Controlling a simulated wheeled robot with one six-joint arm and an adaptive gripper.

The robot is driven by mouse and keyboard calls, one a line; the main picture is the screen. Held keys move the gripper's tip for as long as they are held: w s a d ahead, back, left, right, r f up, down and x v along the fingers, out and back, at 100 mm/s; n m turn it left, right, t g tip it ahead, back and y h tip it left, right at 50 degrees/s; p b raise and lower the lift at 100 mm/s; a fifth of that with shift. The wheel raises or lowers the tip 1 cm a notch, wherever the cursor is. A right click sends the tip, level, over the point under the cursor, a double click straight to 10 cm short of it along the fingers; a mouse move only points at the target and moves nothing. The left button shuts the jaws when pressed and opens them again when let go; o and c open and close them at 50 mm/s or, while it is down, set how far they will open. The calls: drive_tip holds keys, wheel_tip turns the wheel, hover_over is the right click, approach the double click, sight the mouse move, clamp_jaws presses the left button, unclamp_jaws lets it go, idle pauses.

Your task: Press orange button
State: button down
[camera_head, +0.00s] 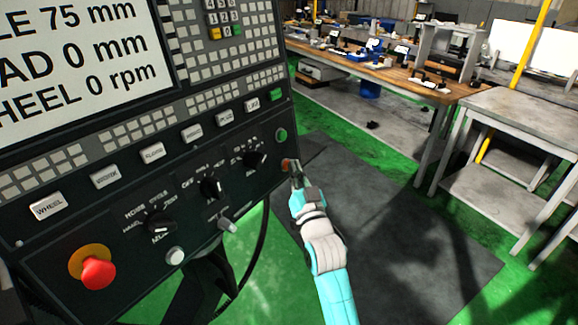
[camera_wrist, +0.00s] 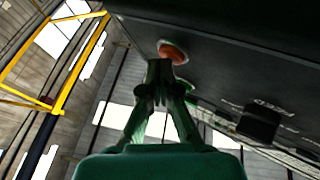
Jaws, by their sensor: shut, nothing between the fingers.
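The orange button (camera_head: 285,163) is small and round, at the lower right corner of the dark control panel (camera_head: 120,190). My gripper (camera_head: 296,172) is shut and empty, with its tips right at the button in the head view. In the wrist view the orange button (camera_wrist: 173,52) shows just beyond the shut fingertips (camera_wrist: 160,68), which cover its lower part. I cannot tell whether the tips touch it. A green button (camera_head: 281,134) sits just above it on the panel, and its green edge also shows in the wrist view (camera_wrist: 186,86).
A red emergency knob (camera_head: 97,271) on an orange base, a white button (camera_head: 175,256) and black rotary knobs (camera_head: 210,187) are on the panel to the left. A workbench (camera_head: 430,85) and a grey table (camera_head: 510,115) stand behind right. The dark floor mat (camera_head: 400,220) is clear.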

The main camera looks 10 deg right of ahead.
drive_tip(key=shift+s+d, duration=0.1)
drive_tip(key=shift+s+d+r, duration=0.1)
drive_tip(key=shift+s+d, duration=0.3)
drive_tip(key=shift+s, duration=0.1)
drive_tip(key=shift+s+d+r, duration=0.25)
drive_tip(key=shift+s+d, duration=0.55)
drive_tip(key=shift+s, duration=0.15)
drive_tip(key=shift+s+d+r, duration=0.2)
drive_tip(key=shift+s+d, duration=0.6)
drive_tip(key=shift+s, duration=0.15)
